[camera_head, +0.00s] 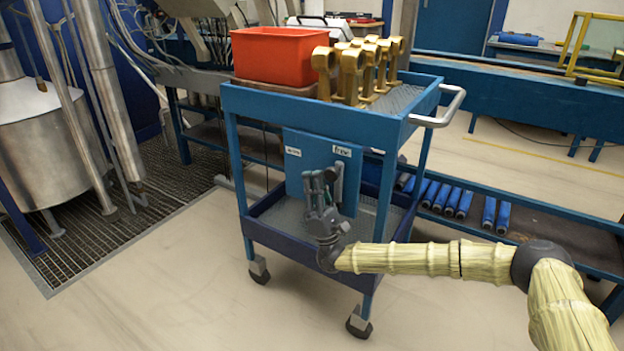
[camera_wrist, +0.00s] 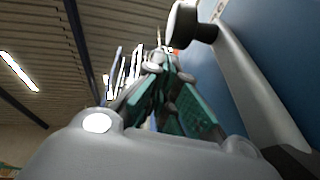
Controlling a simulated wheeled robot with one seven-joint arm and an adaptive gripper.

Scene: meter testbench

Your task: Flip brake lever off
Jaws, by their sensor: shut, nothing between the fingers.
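The brake lever (camera_wrist: 245,75) is a light grey bar with a dark round knob at its end. It stands close along the right of my gripper in the wrist view, in front of a blue panel. In the head view, the lever (camera_head: 338,181) shows as a short dark grey upright piece on the cart's blue panel (camera_head: 310,158), just right of my fingers. My gripper (camera_head: 318,178) points up in front of that panel. In the wrist view, my gripper (camera_wrist: 161,62) is shut and empty, with green inner parts. I cannot tell whether it touches the lever.
The blue cart (camera_head: 300,110) carries a red bin (camera_head: 275,52) and several brass meter bodies (camera_head: 352,72). Its handle (camera_head: 447,108) sticks out right. A low shelf with several blue tubes (camera_head: 465,203) stands behind. The floor in front is clear.

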